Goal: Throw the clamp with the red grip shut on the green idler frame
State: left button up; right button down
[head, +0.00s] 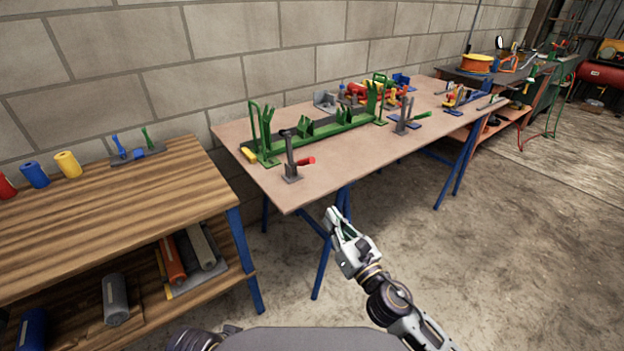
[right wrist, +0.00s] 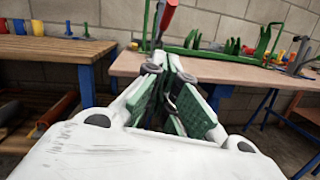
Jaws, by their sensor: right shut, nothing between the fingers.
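The clamp with the red grip (head: 291,160) stands at the near left corner of the table, in front of the green idler frame (head: 312,131). Its dark upright rises from a small base, and its red grip (head: 306,161) sticks out to the right, away from the frame. The red grip also shows at the top of the right wrist view (right wrist: 169,17), beyond the fingers. My right gripper (head: 331,213) is shut and empty, in front of the table edge, lower than the clamp and apart from it. My left gripper is not in view.
A second clamp with a blue grip (head: 405,118) stands farther right on the table (head: 350,168). A yellow piece (head: 249,155) lies near the frame's left end. A wooden bench (head: 110,215) with rollers stands at left. The floor to the right is clear.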

jog(key=shift+w, duration=0.2)
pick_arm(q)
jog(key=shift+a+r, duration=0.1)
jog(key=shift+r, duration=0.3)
pick_arm(e)
jog(key=shift+d+r+x, duration=0.1)
jog(key=shift+r+x, duration=0.4)
jog(key=shift+x, duration=1.55)
jog(key=shift+d+r+x, duration=0.1)
jog(key=shift+r+x, duration=0.4)
jog(key=shift+x, duration=1.6)
jog(key=shift+r+x, duration=0.5)
jog(key=shift+x, duration=1.55)
pick_arm(q)
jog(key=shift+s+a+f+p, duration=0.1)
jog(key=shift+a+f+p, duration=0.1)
jog(key=shift+p, duration=0.4)
pick_arm(e)
jog(key=shift+r, duration=0.15)
pick_arm(q)
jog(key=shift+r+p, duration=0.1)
jog(key=shift+p, duration=0.2)
pick_arm(e)
jog(key=shift+r, duration=0.1)
jog(key=shift+p, duration=0.35)
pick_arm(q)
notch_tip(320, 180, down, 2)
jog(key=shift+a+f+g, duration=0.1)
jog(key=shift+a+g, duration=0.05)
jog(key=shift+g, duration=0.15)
